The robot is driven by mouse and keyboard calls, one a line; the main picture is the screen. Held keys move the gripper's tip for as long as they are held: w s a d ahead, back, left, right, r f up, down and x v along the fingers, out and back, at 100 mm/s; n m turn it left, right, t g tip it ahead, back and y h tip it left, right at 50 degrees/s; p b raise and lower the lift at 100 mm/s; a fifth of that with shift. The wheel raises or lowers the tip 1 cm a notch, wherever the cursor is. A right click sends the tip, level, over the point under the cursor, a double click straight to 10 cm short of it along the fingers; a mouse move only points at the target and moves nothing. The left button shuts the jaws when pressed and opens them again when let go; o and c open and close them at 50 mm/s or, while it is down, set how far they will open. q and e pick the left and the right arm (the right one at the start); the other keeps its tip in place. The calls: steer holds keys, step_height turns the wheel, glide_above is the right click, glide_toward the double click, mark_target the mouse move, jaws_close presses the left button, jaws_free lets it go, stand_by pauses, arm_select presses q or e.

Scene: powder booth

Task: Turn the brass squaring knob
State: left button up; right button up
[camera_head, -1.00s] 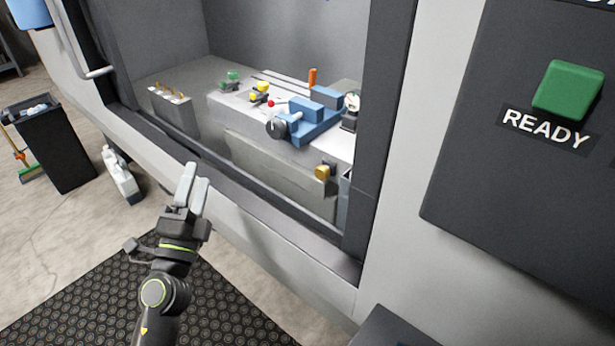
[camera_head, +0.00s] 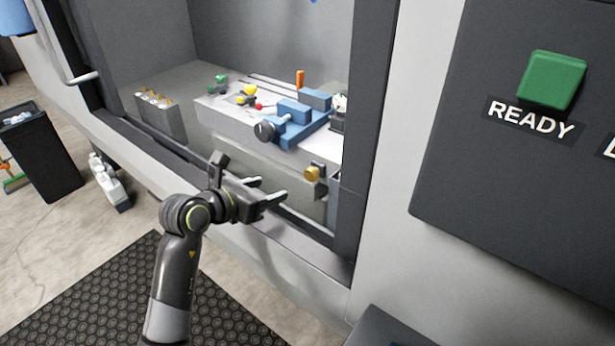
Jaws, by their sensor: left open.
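The brass knob (camera_head: 312,174) sticks out from the front face of the grey machine table (camera_head: 245,160), near its right end, inside the booth opening. My left gripper (camera_head: 279,189) is at the opening's lower sill, to the left of and a little below the knob in the picture. Its two fingers are apart and empty and point right. It does not touch the knob, and nothing hides the knob. My right gripper is not in view.
A blue vise (camera_head: 296,125) with a dark round handle (camera_head: 266,132) sits on the table above the knob. The opening's dark right post (camera_head: 362,140) stands close right of the knob. A panel with a green READY button (camera_head: 552,80) is at the far right. A dark bin (camera_head: 42,150) stands left.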

mark_target(309, 176)
arm_select(q)
steer(key=x, duration=1.6)
steer(key=shift+d, duration=0.2)
steer(key=c, duration=1)
steer(key=shift+p, duration=0.35)
